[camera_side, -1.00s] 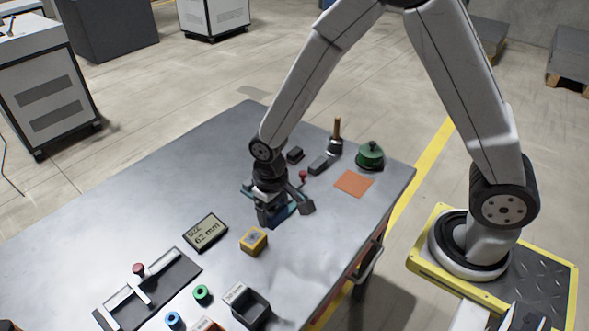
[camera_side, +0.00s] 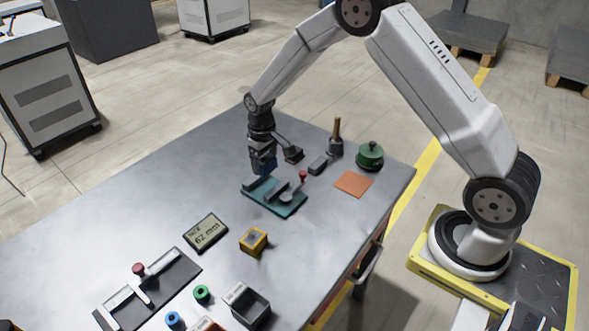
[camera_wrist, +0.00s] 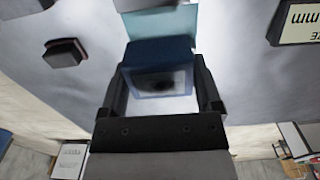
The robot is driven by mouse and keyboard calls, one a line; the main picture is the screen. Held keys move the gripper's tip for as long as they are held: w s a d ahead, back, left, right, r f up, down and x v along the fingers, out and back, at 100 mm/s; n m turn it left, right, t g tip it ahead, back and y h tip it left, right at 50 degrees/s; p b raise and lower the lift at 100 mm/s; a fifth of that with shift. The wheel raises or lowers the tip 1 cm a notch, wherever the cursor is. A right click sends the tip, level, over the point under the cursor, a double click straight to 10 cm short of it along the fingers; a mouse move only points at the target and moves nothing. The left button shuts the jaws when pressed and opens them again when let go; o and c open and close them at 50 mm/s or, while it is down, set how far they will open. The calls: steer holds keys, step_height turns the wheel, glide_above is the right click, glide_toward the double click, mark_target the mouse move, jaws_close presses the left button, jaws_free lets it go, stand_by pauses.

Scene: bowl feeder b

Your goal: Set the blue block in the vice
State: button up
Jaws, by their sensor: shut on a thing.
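My gripper (camera_side: 262,168) points down beside and partly in front of the far-left end of the teal vice (camera_side: 287,208) in the side view. It is shut on the blue block, of which only a small blue patch (camera_side: 268,171) shows there. In the wrist view the block (camera_wrist: 157,82) sits between both fingers, its face pale with glare and a dark spot. The vice has dark jaws and a red-knobbed handle (camera_side: 302,176). The block looks above or beside the jaws; I cannot tell its exact height. Its lower part is hidden.
Close behind stand a dark block (camera_side: 293,154), another dark block (camera_side: 318,165), a brush in a holder (camera_side: 336,142) and a green round pot (camera_side: 370,156). An orange pad (camera_side: 353,183) lies to the right. A yellow block (camera_side: 253,240) and a 62 mm display (camera_side: 205,232) lie in front.

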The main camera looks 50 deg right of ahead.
steer(key=shift+f, duration=0.15)
glide_above(267, 189)
steer(key=shift+w+f, duration=0.1)
steer(key=shift+f, duration=2.15)
steer(key=o, duration=1.3)
steer(key=shift+r, duration=0.1)
steer(key=shift+r, duration=3.8)
